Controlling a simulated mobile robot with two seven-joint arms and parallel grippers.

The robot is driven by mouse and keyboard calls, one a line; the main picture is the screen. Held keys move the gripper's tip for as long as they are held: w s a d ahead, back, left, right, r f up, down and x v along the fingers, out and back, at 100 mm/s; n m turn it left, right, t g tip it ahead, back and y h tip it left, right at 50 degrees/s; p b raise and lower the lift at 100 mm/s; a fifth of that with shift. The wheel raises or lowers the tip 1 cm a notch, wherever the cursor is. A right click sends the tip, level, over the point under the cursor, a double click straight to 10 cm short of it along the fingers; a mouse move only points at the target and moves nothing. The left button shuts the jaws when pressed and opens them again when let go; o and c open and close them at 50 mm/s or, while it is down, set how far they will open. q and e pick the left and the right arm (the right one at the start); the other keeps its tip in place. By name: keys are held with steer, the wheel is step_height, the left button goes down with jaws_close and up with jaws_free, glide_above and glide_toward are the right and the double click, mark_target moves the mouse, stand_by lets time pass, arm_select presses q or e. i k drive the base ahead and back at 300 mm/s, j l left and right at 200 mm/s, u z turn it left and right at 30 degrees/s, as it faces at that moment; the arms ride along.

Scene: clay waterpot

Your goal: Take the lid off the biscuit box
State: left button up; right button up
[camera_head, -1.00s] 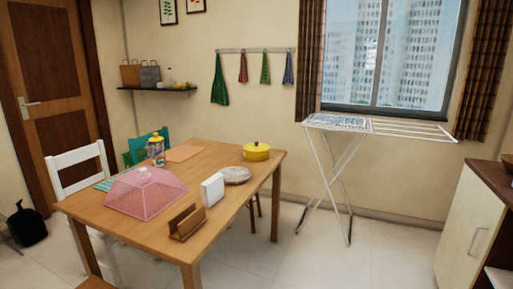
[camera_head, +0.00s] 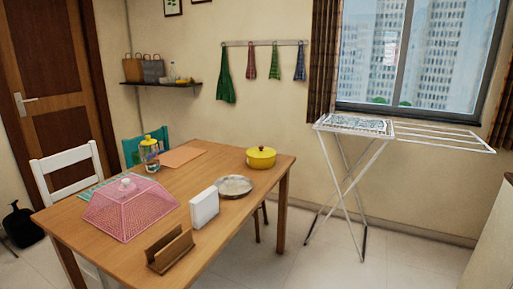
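I cannot make out a biscuit box for certain. On the wooden table (camera_head: 110,235) stands a round yellow lidded pot (camera_head: 261,157) with a small knob on top, near the far right corner. A clear jar with a yellow lid (camera_head: 149,153) stands at the far left of the table. A pink mesh food cover (camera_head: 130,208) with a pale knob sits at the left front. Neither of my grippers is in view.
A white napkin holder (camera_head: 204,208), a round metal dish (camera_head: 234,186) and a wooden rack (camera_head: 170,250) stand on the table. A white chair (camera_head: 66,160) is at the left. A drying rack (camera_head: 356,165) stands by the window, with open floor between it and the table.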

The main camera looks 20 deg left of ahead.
mark_target(261, 152)
steer(key=i+u, duration=0.15)
steer(key=i, duration=0.55)
steer(key=i+l+u, duration=0.15)
steer(key=i, duration=0.6)
